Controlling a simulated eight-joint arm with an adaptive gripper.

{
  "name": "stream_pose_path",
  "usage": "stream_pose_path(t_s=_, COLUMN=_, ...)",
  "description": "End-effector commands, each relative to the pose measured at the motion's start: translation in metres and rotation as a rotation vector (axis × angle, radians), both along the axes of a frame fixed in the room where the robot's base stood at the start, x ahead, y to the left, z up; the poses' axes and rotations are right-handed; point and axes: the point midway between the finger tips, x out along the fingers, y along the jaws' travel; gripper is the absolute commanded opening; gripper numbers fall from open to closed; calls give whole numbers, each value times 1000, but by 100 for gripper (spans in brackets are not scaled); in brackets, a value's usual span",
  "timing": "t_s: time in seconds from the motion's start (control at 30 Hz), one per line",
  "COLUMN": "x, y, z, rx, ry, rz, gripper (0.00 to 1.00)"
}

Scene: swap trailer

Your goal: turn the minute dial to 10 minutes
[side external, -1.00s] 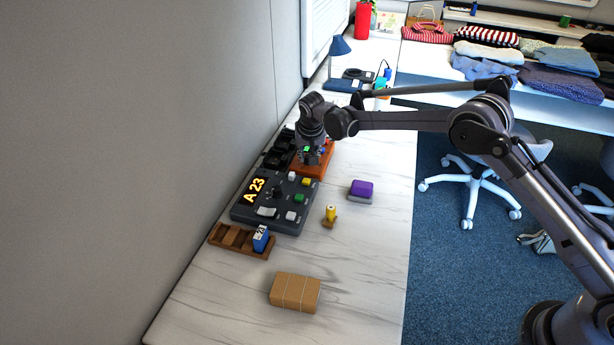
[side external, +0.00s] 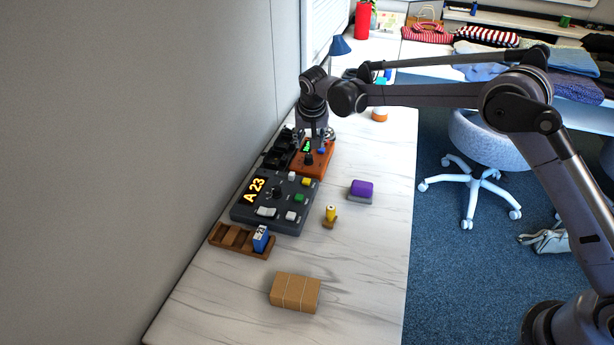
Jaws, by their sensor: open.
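An orange box (side external: 318,170) stands on the marble-patterned counter. It has a small lit green display (side external: 306,146), a black knob (side external: 308,160) that looks like the minute dial, and a small blue part at its right. The digits on the display and the dial's setting are too small to read. My gripper (side external: 321,139) is open and points down over the back part of the orange box, behind the black knob and apart from it. It partly covers the box's far edge.
In front of the box is a grey panel (side external: 243,214) with an "A 23" display and several buttons. Black trays (side external: 279,153) sit at its left against the wall. A purple-topped block (side external: 361,189), a yellow stamp (side external: 331,214) and a brown parcel (side external: 295,292) stand on the counter.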

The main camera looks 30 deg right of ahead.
Motion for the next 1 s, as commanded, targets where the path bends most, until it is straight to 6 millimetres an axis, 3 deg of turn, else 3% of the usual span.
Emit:
stream_pose_path(t_s=0.1, x=-7, y=3, z=18, rx=0, ry=0, rz=0, gripper=48)
stream_pose_path(t_s=0.3, x=-13, y=6, z=35, rx=0, ry=0, rz=0, gripper=48)
stream_pose_path(t_s=0.77, x=-16, y=5, z=41, rx=1, ry=-2, rz=2, gripper=48)
stream_pose_path(t_s=1.0, x=-46, y=-15, z=80, rx=8, ry=-16, rz=51, gripper=48)
